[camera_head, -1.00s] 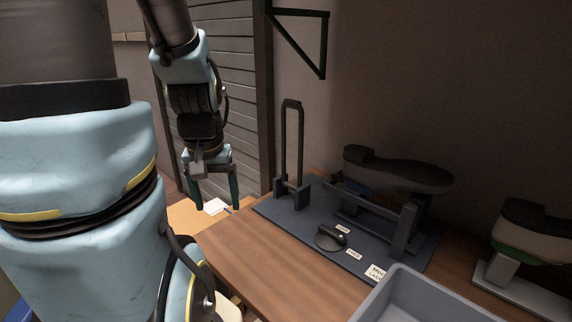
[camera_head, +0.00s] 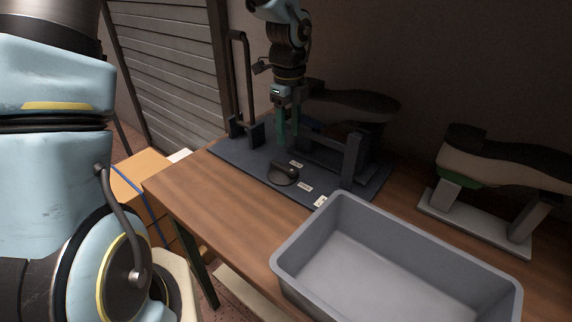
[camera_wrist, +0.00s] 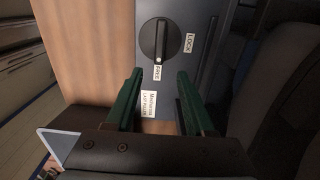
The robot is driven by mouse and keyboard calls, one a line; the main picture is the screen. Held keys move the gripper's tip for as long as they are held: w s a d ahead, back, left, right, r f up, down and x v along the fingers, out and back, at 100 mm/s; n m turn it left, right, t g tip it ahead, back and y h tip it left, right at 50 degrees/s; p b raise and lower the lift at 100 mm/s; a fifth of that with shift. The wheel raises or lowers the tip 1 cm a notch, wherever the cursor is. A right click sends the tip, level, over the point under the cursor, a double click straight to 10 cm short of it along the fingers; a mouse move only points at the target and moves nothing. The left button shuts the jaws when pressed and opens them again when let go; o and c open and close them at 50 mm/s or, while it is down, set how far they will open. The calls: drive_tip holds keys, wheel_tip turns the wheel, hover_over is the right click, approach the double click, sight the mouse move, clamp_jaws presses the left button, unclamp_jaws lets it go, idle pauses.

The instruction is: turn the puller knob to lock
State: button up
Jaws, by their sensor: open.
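The puller knob (camera_head: 284,174) is a dark round dial with a raised grip bar, on the dark base plate (camera_head: 240,160) of the last puller. In the wrist view the knob (camera_wrist: 161,40) is at the top, its bar pointing along the picture's height, its lower end toward the FREE label (camera_wrist: 157,73). The LOCK label (camera_wrist: 189,43) is to its right. My gripper (camera_head: 288,142) has green fingers and hangs over the plate, behind the knob in the head view. In the wrist view my gripper (camera_wrist: 154,85) is open and empty, its fingertips apart from the knob.
A grey bin (camera_head: 400,250) stands at the front right of the wooden table (camera_head: 210,205). A shoe on the puller (camera_head: 350,101) is close behind my gripper, with an upright handle frame (camera_head: 246,80) to the left. Another shoe on a stand (camera_head: 500,165) is at the right.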

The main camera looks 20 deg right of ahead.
sight(288, 168)
wheel_tip(288, 168, down, 10)
drive_tip(key=shift+f+p, duration=0.15)
drive_tip(key=shift+p, duration=0.65)
clamp_jaws()
